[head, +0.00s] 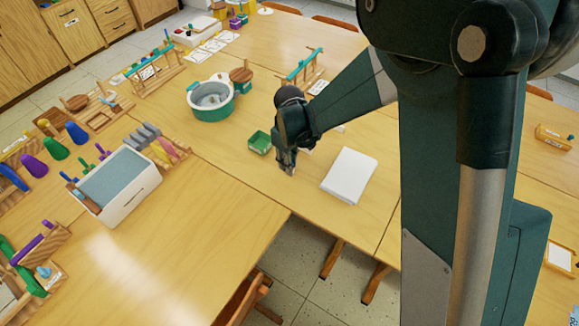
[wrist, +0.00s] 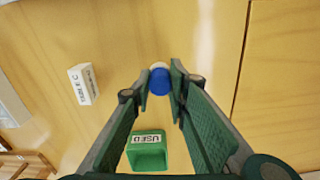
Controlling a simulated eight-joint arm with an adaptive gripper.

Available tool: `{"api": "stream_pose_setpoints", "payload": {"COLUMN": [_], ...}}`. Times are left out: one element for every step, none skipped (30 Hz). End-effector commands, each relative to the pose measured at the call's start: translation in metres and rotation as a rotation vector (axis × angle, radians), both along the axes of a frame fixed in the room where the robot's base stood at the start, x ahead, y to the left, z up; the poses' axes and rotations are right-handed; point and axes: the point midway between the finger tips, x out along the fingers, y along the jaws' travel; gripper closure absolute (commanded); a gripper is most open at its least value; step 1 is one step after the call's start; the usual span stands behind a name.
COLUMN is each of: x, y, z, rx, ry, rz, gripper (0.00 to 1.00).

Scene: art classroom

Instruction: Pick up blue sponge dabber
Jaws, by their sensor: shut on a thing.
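My gripper (head: 287,168) is over the middle table, between a small green tray and a white paper stack. In the wrist view, my gripper (wrist: 160,88) has its two fingertips closed on the sides of the blue sponge dabber (wrist: 160,81). The dabber shows a blue round part and a pale part at its far side. In the head view the dabber is too small and too covered by the fingers to make out clearly. I cannot tell whether it touches the table.
The green tray (head: 259,142), labelled USED, is close by; it also shows in the wrist view (wrist: 147,154). A white paper stack (head: 349,175) lies to the right. A white label block (wrist: 83,85) stands on the table. A teal-and-white tub (head: 211,100) is farther back.

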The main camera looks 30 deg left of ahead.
Motion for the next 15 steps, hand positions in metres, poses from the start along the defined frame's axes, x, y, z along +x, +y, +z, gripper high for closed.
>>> {"api": "stream_pose_setpoints", "payload": {"x": [0.0, 0.0, 0.0, 0.0, 0.0, 0.0, 0.0, 0.0, 0.0, 0.0, 0.0, 0.0, 0.0, 0.0, 0.0], "y": [0.0, 0.0, 0.0, 0.0, 0.0, 0.0, 0.0, 0.0, 0.0, 0.0, 0.0, 0.0, 0.0, 0.0, 0.0], "z": [0.0, 0.001, 0.001, 0.002, 0.003, 0.006, 0.007, 0.01, 0.013, 0.016, 0.02, 0.024, 0.028, 0.032, 0.038], "rx": [0.0, 0.0, 0.0, 0.0, 0.0, 0.0, 0.0, 0.0, 0.0, 0.0, 0.0, 0.0, 0.0, 0.0, 0.0], "ry": [0.0, 0.0, 0.0, 0.0, 0.0, 0.0, 0.0, 0.0, 0.0, 0.0, 0.0, 0.0, 0.0, 0.0, 0.0], "rz": [0.0, 0.0, 0.0, 0.0, 0.0, 0.0, 0.0, 0.0, 0.0, 0.0, 0.0, 0.0, 0.0, 0.0, 0.0], "gripper": [0.91, 0.91, 0.91, 0.91, 0.91, 0.91, 0.91, 0.91, 0.91, 0.91, 0.91, 0.91, 0.91, 0.91, 0.91]}}
